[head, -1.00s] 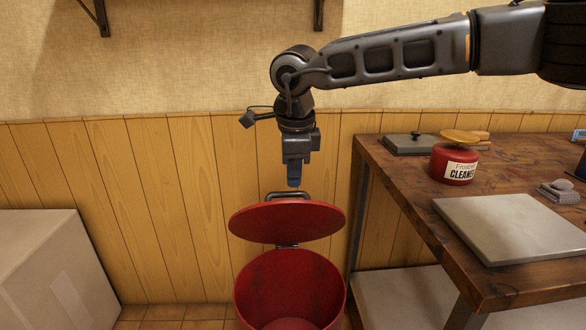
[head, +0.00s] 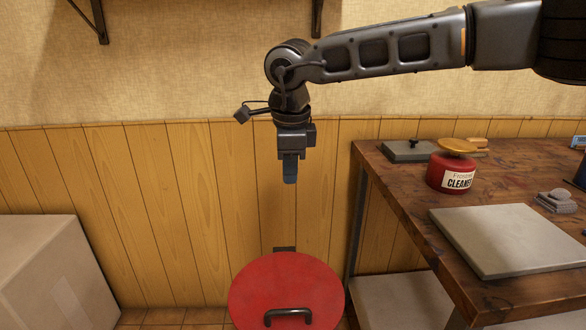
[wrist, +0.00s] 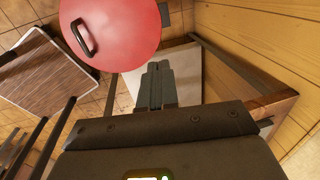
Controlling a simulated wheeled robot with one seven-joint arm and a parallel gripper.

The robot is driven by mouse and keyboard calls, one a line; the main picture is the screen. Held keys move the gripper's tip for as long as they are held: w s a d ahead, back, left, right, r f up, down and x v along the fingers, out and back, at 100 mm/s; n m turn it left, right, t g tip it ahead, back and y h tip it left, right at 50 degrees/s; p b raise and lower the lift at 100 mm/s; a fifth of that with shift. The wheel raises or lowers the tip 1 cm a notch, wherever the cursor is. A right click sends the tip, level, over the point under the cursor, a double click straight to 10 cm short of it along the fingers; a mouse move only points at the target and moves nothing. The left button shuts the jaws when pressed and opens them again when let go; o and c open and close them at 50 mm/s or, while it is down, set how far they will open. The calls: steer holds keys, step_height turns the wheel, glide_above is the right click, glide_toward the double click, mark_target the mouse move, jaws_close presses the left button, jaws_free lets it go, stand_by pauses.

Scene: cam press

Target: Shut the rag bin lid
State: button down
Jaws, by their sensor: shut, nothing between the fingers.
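The rag bin's round red lid (head: 287,285) lies flat over the bin, with its dark handle (head: 288,313) at the near edge and a dark hinge (head: 284,250) at the back. The lid hides the bin's opening and body. In the wrist view the red lid (wrist: 112,30) and its handle (wrist: 82,38) also show. My gripper (head: 289,180) is shut and empty, pointing down in the air above the back of the lid and apart from it. Its shut fingers also show in the wrist view (wrist: 159,70).
A wooden workbench (head: 395,188) stands on the right with a red cleaner tin (head: 452,172), a pale slab (head: 508,240) and a dark flat box (head: 408,152) on it. A cardboard box (head: 50,275) is at the left. The panelled wall (head: 150,200) is close behind.

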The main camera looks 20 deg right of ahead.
steer(key=s+a+r+b, duration=0.1)
steer(key=s+a+r, duration=0.2)
steer(key=s, duration=0.6)
steer(key=shift+s, duration=0.25)
